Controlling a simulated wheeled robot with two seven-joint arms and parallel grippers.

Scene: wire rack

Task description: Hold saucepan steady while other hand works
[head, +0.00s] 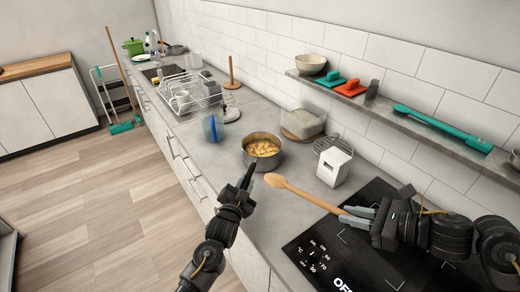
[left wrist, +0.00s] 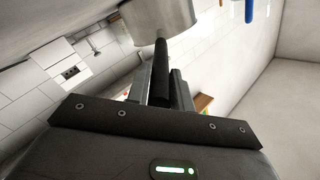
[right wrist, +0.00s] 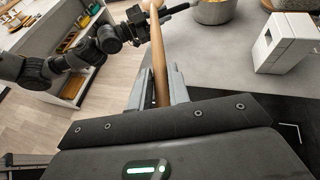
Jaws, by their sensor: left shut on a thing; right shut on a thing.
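A steel saucepan (head: 262,152) with yellowish food in it stands on the grey counter in the head view. Its side also shows at the top of the left wrist view (left wrist: 158,20). My left gripper (head: 240,190) is shut on the saucepan's dark handle (left wrist: 160,72). My right gripper (head: 362,216) is shut on a wooden spoon (head: 305,195), whose bowl end points toward the pan but is apart from it. The spoon's shaft rises between the jaws in the right wrist view (right wrist: 158,65).
A white box-shaped item (head: 333,167) stands right of the pan, and a black cooktop (head: 330,248) lies below my right arm. A wall shelf (head: 420,112) runs above.

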